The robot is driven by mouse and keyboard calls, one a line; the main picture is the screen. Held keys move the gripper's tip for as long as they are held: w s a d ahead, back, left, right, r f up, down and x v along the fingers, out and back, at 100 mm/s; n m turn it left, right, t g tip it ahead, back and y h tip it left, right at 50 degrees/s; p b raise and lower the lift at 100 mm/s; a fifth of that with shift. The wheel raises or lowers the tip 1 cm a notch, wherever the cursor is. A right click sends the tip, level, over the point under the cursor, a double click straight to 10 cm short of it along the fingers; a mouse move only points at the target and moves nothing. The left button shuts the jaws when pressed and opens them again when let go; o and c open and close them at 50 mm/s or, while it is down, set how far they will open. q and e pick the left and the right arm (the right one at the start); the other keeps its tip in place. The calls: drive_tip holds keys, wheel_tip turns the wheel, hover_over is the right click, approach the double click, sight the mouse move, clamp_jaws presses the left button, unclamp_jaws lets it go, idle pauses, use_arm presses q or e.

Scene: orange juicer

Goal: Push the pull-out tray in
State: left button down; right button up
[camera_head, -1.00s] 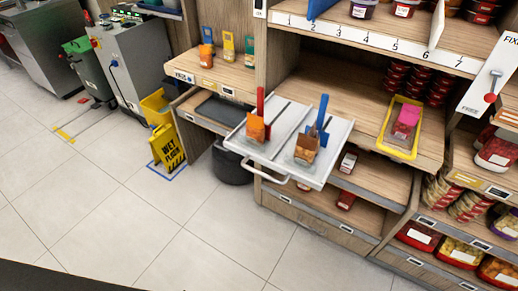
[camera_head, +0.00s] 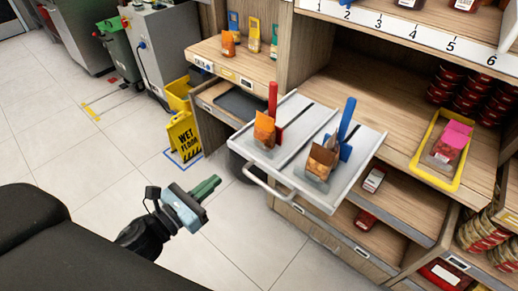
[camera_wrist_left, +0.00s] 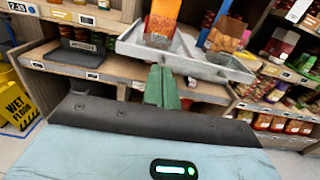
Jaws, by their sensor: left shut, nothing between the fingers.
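The pull-out tray (camera_head: 303,140) is a light grey tray that sticks out from the wooden shelf unit, with a bar handle (camera_head: 264,181) on its front edge. Two packs stand on it, an orange one (camera_head: 265,130) by a red divider and a brown one (camera_head: 321,162) by a blue divider. My left gripper (camera_head: 207,188) is shut and empty, in front of the tray and to the left of the handle, apart from it. In the left wrist view its green fingers (camera_wrist_left: 161,87) are together, with the tray (camera_wrist_left: 185,62) beyond them. My right gripper is not in view.
A yellow wet floor sign (camera_head: 184,137) stands left of the shelf. A dark bin (camera_head: 240,168) is under the tray. A yellow tray (camera_head: 441,150) with a pink-topped pack is on the shelf to the right. The tiled floor in front is clear.

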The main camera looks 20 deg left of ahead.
use_arm(q)
drive_tip(key=shift+r, duration=0.15)
drive_tip(key=shift+w, duration=0.15)
drive_tip(key=p, duration=0.2)
approach(259, 144)
drive_tip(key=x, duration=0.5)
drive_tip(key=shift+w+a, duration=0.1)
drive_tip(key=shift+w, duration=0.05)
drive_tip(key=shift+x, duration=0.75)
